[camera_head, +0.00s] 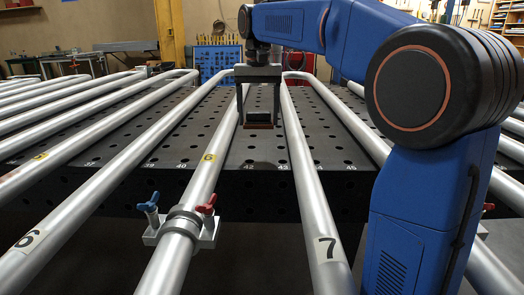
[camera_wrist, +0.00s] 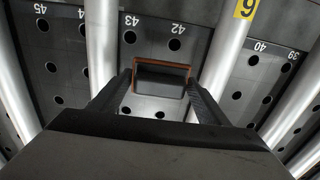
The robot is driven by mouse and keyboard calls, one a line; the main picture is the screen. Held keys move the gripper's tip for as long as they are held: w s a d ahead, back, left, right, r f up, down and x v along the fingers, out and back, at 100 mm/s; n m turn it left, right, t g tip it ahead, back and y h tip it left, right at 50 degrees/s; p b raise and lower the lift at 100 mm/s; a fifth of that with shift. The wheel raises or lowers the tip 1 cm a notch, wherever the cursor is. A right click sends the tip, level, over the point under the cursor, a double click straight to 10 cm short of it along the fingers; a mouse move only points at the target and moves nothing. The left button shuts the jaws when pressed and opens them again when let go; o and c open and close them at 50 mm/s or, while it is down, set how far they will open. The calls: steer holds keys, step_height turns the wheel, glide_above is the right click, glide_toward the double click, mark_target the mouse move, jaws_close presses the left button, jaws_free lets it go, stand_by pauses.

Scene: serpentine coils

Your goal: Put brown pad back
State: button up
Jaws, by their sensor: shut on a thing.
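The brown pad (camera_head: 259,125) is a small flat piece with a dark block (camera_head: 260,117) on top. In the head view it hangs between the fingers of my gripper (camera_head: 259,121), over the dark perforated table between two silver pipes. In the wrist view the dark block (camera_wrist: 160,82) shows with a thin brown rim of the pad (camera_wrist: 161,63) around its edge. My gripper (camera_wrist: 160,85) has one finger on each side of it and is shut on it. The table's numbers 42 and 43 lie near it. I cannot tell how high the pad is above the table.
Silver pipes run along both sides, including the pipe marked 6 (camera_head: 205,172) and the pipe marked 7 (camera_head: 310,180). A clamp (camera_head: 183,226) with red and blue handles grips the pipe marked 6. The perforated table (camera_head: 165,160) is bare between pipes. A blue tool board (camera_head: 216,60) stands behind.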

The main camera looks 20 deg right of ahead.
glide_above(261, 153)
step_height(261, 153, down, 4)
steer(key=shift+a+f, duration=0.1)
steer(key=shift+f, duration=2.65)
steer(key=shift+f, duration=0.1)
steer(key=o, duration=1)
step_height(261, 153, up, 12)
steer(key=shift+r, duration=0.15)
steer(key=shift+s, duration=0.1)
